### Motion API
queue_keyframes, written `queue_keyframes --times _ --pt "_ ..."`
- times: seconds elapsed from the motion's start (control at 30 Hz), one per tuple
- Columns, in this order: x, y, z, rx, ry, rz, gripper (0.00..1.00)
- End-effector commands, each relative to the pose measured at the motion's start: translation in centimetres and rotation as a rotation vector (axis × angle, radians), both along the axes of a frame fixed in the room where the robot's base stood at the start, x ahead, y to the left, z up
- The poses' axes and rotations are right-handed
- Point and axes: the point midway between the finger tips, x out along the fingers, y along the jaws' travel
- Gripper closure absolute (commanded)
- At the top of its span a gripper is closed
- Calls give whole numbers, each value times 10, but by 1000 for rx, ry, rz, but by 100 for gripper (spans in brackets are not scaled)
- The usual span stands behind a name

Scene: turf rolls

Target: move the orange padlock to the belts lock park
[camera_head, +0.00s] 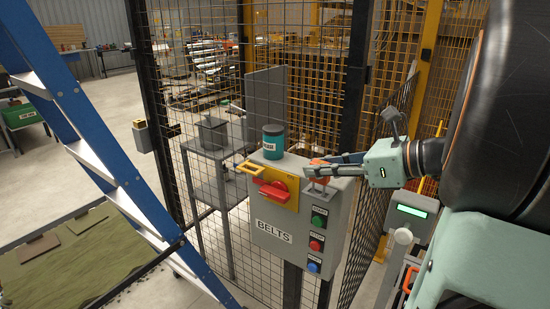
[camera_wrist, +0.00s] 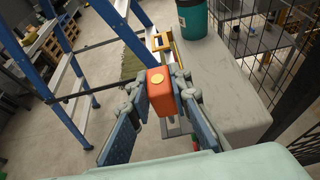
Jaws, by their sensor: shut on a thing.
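My gripper (camera_head: 332,168) is shut on the orange padlock (camera_head: 319,172) at the upper right of the grey BELTS box (camera_head: 272,222). In the wrist view the padlock (camera_wrist: 160,94) is an orange block with a round yellow spot, held between the two fingers (camera_wrist: 161,84). A grey bracket-like piece (camera_head: 316,186) shows just below the padlock. I cannot tell whether it is the padlock's shackle or part of a lock park, nor whether they touch. The box front has a yellow plate with a red rotary handle (camera_head: 274,193) and a yellow loop (camera_head: 250,168) at its left.
A teal canister (camera_head: 273,142) stands on the box top. Green (camera_head: 319,216), red (camera_head: 316,245) and blue (camera_head: 313,267) buttons line the box's right side. Mesh fencing (camera_head: 200,120) surrounds the box. A blue ladder (camera_head: 100,150) stands at the left.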

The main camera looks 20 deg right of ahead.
Motion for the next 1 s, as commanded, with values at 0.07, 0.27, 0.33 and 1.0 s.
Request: queue_keyframes --times 0.07,0.27,0.33,1.0 --pt "0 0 -3 1 -1 0 100" --pt "0 0 -8 1 -1 0 100" --pt "0 0 -9 0 -1 0 100" --pt "0 0 -26 1 -1 0 100"
